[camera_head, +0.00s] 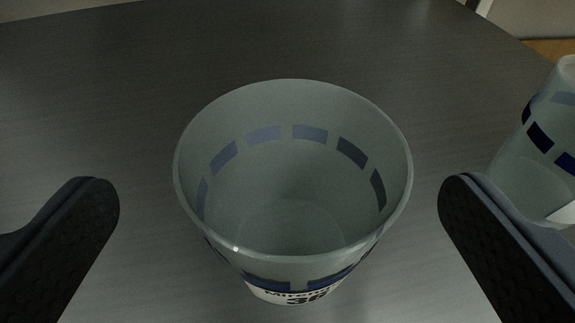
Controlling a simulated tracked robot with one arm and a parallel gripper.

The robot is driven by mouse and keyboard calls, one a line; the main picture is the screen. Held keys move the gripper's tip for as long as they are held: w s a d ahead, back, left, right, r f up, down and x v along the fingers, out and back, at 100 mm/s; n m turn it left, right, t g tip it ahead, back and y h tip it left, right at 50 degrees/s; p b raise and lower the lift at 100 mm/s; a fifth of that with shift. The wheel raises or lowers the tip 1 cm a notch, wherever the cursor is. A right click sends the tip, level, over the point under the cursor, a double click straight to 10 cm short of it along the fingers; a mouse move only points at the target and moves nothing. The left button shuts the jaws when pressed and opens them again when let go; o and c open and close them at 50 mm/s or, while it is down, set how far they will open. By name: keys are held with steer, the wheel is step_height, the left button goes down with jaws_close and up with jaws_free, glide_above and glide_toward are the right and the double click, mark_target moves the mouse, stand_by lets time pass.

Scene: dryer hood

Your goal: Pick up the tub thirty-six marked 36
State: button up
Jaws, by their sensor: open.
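The tub marked 36 (294,268) stands upright on the dark grey surface in the middle of the view. It is translucent, with a ring of dark blue dashes below the rim and a label at its lower front, partly cut by the view angle. It looks empty. My gripper (279,190) is open, with one black finger to the left of the tub and one to the right. There is a visible gap between each finger and the tub, and neither appears to touch it.
The dark grey surface (120,80) is clear behind and to the left. Its far edge shows at the top.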

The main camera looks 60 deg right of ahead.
mark_target(293, 169)
steer(key=x, duration=0.1)
steer(key=b+x, duration=0.2)
steer(key=x, duration=0.1)
steer(key=shift+s+d+f, duration=0.15)
steer(key=shift+s+f, duration=0.1)
steer(key=shift+f, duration=0.1)
steer(key=shift+w+d, duration=0.25)
steer(key=shift+d, duration=0.15)
steer(key=c, duration=1)
